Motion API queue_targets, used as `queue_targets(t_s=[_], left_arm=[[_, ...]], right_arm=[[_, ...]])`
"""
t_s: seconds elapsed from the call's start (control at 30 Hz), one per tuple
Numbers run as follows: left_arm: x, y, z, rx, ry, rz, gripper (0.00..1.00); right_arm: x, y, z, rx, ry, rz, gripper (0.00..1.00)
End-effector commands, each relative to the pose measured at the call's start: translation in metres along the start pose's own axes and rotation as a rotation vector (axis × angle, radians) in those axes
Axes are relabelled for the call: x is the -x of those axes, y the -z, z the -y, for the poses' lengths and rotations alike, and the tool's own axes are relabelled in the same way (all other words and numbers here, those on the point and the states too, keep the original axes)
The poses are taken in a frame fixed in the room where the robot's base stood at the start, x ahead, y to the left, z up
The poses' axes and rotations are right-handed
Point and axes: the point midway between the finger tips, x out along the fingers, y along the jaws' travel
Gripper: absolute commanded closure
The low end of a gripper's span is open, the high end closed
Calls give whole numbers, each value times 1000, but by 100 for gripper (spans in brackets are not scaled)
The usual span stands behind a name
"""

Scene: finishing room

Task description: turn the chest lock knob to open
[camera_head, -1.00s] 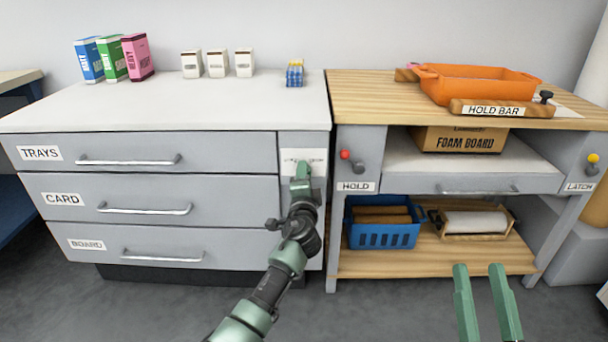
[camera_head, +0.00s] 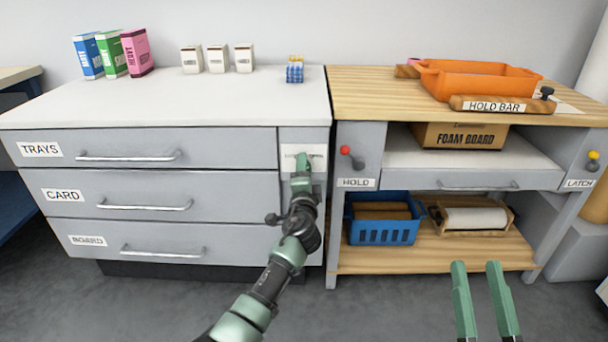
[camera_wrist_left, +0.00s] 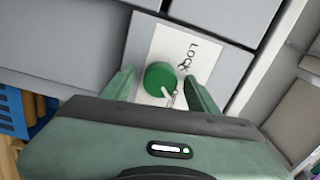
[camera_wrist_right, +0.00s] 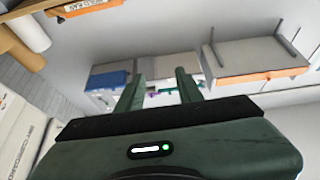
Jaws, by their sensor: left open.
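The chest lock knob (camera_wrist_left: 160,78) is a round green knob with a small pale pointer, in front of a white plate (camera_wrist_left: 184,40) marked "Lock" in the left wrist view. The plate (camera_head: 319,160) also shows on the grey chest (camera_head: 240,198), right of its top drawer, in the head view. There my left gripper (camera_head: 302,160) covers the knob. In the left wrist view its open fingers stand on either side of the knob; contact is unclear. My right gripper (camera_head: 476,264) is open and empty, low in front of the workbench.
The chest has drawers marked TRAYS, CARD and BOARD, all shut. To its right stands a wooden-topped workbench (camera_head: 370,92) with an orange tray (camera_head: 480,82), a red HOLD lever (camera_head: 347,151) and a blue basket (camera_head: 383,232). Grey floor in front is open.

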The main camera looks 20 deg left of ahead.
Motion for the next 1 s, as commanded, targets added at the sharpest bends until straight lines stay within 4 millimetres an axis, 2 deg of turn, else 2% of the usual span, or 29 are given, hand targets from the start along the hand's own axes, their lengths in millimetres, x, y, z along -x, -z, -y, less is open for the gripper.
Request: queue_targets(t_s=[0.07, 0.27, 0.4, 0.6, 0.8, 1.0], left_arm=[[3, 0, 0, 0, -1, 0, 41], [23, 1, 1, 1, -2, -1, 41], [44, 0, 1, 1, -2, -1, 41], [68, 1, 1, 1, -1, -1, 41], [77, 0, 0, 0, 0, 0, 41], [78, 0, 0, -1, 0, 0, 41]], right_arm=[[-1, -2, 0, 0, -1, 15, 64], [4, -34, -6, 8, -11, 195, 64], [13, -60, -9, 12, -18, 343, 64], [29, -87, -13, 15, -27, 499, 64], [36, -97, -15, 16, -31, 556, 64], [36, -97, -15, 16, -31, 558, 64]])
